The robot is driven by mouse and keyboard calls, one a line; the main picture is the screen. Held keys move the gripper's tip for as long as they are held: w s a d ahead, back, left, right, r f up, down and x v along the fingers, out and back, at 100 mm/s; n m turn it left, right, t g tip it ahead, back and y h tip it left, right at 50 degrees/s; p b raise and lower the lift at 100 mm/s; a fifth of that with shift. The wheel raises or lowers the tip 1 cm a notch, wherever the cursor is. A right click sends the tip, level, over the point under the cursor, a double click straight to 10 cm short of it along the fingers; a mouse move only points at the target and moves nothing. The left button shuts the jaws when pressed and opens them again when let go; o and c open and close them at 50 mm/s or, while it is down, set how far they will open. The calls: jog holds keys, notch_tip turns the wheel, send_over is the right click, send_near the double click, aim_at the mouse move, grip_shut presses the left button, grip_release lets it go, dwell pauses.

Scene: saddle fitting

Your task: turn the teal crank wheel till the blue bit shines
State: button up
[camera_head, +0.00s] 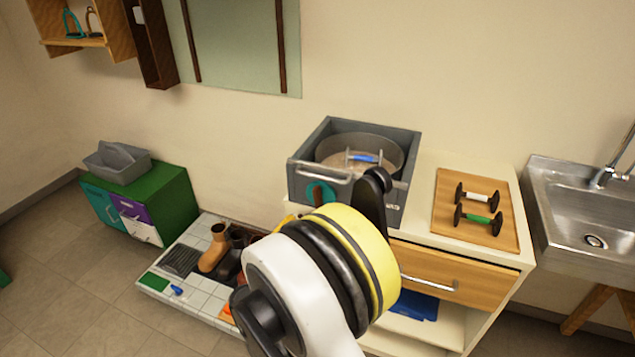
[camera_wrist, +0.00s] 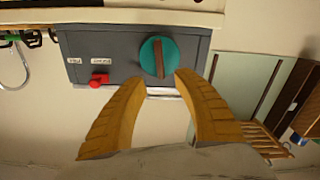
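The teal crank wheel (camera_head: 320,193) is on the front of a grey box (camera_head: 304,184) on the cabinet. In the wrist view the wheel (camera_wrist: 147,55) shows as a teal disc with a brown bar (camera_wrist: 160,58) across it, nearly upright in the picture. A blue bit (camera_head: 364,158) on a small rod piece lies in the round pan inside the box; I see no clear glow on it. My gripper (camera_wrist: 160,78) is open and empty, its tan fingertips apart at the near edge of the wheel. Whether they touch it I cannot tell. My arm hides most of the gripper in the head view.
A red knob (camera_wrist: 98,80) sits beside the wheel on the box front, near two small labels. A wooden board (camera_head: 447,222) with dumbbell-like pieces lies right of the box, beside a sink (camera_head: 575,215).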

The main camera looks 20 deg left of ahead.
aim_at(316, 200)
jog(key=shift+m, duration=0.5)
jog(key=w+b, duration=0.1)
jog(key=w, duration=0.2)
jog(key=w+b, duration=0.1)
jog(key=w, duration=0.2)
jog(key=w+b, duration=0.1)
jog(key=w, duration=0.3)
jog(key=shift+w+d, duration=0.1)
jog(key=shift+d, duration=0.25)
grip_shut()
